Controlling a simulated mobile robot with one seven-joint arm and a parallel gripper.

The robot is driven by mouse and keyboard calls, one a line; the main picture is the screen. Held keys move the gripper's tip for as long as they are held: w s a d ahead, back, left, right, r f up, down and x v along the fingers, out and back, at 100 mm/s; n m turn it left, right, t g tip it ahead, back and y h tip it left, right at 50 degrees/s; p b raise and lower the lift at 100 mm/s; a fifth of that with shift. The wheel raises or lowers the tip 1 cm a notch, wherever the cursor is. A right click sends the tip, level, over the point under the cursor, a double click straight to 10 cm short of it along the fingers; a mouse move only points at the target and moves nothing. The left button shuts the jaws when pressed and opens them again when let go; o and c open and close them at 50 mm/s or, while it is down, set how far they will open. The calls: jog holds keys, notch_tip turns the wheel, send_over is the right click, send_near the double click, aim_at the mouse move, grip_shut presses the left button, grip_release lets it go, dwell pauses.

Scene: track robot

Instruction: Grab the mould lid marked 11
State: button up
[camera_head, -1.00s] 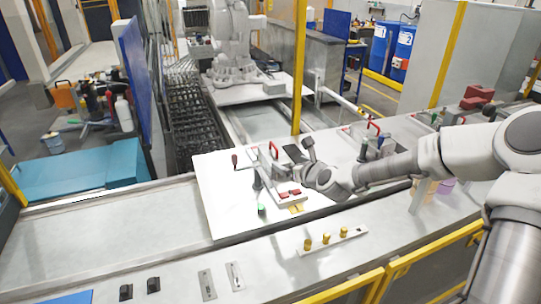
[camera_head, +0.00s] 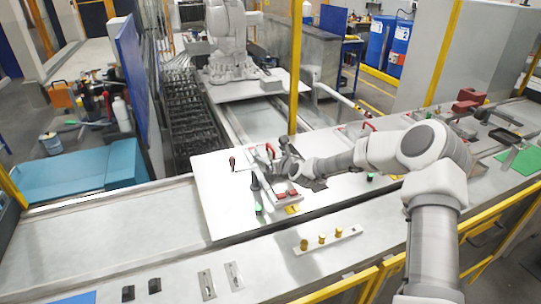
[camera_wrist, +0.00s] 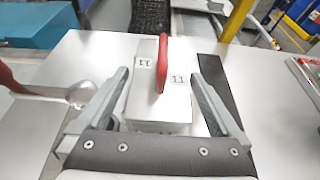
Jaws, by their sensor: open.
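The mould lid (camera_wrist: 160,108) is a pale metal block with a red upright handle (camera_wrist: 163,62) and two labels reading 11. In the wrist view it lies between the fingers of my gripper (camera_wrist: 160,76), which is open, with one finger on each side. The fingers look apart from the lid's sides; I cannot tell their exact height against it. In the head view my gripper (camera_head: 271,164) is over the white plate by the red handle (camera_head: 270,151), and my wrist hides part of the lid.
The white plate (camera_head: 222,205) carries a red-knobbed lever (camera_head: 232,163), also seen at left in the wrist view (camera_wrist: 10,78). A dark strip (camera_wrist: 222,92) lies right of the lid. A rail with brass knobs (camera_head: 328,240) lies in front. The plate's left part is clear.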

aim_at(271, 156)
jog(key=shift+p+x, duration=0.35)
jog(key=shift+x, duration=1.4)
jog(key=c, duration=1.4)
jog(key=shift+c, duration=0.5)
jog(key=shift+r, duration=0.1)
